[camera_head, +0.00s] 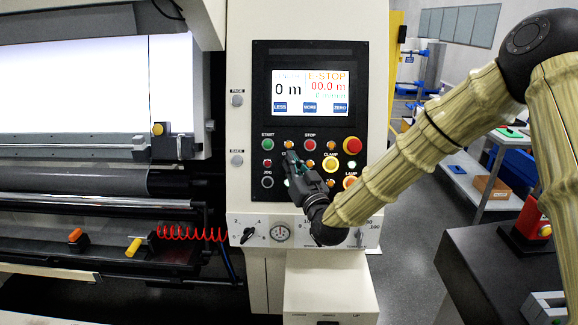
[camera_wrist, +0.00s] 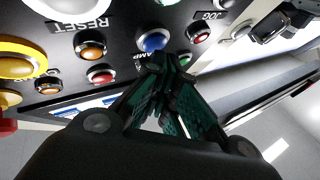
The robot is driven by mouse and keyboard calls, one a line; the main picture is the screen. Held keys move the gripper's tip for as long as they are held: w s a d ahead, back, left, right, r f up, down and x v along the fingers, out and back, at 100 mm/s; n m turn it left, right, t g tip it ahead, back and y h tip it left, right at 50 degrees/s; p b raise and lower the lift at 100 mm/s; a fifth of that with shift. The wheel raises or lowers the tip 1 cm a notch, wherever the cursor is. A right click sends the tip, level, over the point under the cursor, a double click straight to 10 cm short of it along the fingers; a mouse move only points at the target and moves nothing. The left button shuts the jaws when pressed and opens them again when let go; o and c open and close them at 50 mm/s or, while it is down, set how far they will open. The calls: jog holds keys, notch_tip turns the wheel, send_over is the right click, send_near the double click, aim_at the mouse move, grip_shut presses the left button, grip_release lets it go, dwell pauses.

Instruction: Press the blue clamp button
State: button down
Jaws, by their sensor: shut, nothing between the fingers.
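The blue button (camera_wrist: 153,40) is on the black control panel (camera_head: 320,50), with a partly covered label ending in "AMP" beside it in the wrist view. My gripper (camera_wrist: 165,62) is shut and empty, its dark green fingertips just below the blue button in that view. The tips look very close to it; I cannot tell whether they touch. In the head view my gripper (camera_head: 290,156) reaches to the panel's lower button rows, and the blue button is hidden behind it.
Close around are a red button (camera_wrist: 101,74), an amber button (camera_wrist: 90,45) and another red button (camera_wrist: 197,32). The screen (camera_head: 310,92) is above.

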jog(key=s+r, duration=0.2)
jog(key=s, duration=0.3)
jog(key=shift+s+r, duration=0.2)
jog(key=shift+s, duration=0.05)
dwell(0.5)
